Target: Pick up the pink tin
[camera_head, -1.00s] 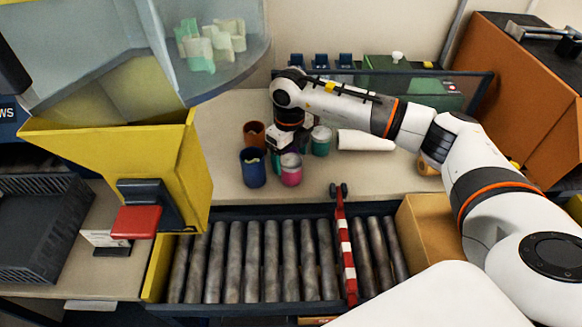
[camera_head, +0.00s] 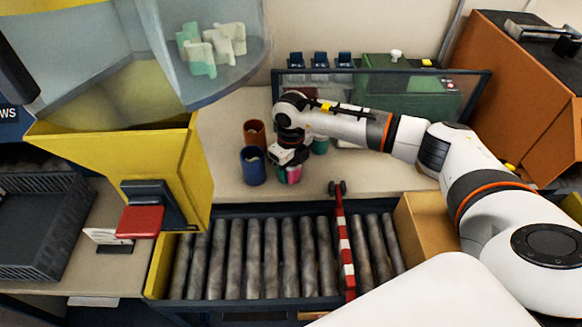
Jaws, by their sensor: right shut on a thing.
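The pink tin (camera_head: 294,175) stands on the beige worktop behind the roller conveyor, mostly hidden by my right gripper. My right gripper (camera_head: 287,165) points down over it and is shut on it; the fingertips are hard to make out. A blue tin (camera_head: 252,167) stands just left of the gripper, and a brown tin (camera_head: 254,133) stands behind the blue one. A teal tin (camera_head: 320,146) shows partly behind my right wrist. My left gripper is not in view.
A roller conveyor (camera_head: 262,258) with a red and white striped bar (camera_head: 345,245) lies in front. A yellow hopper (camera_head: 165,150) stands at left, a cardboard box (camera_head: 428,225) at right. A dark-framed clear panel (camera_head: 460,95) stands behind.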

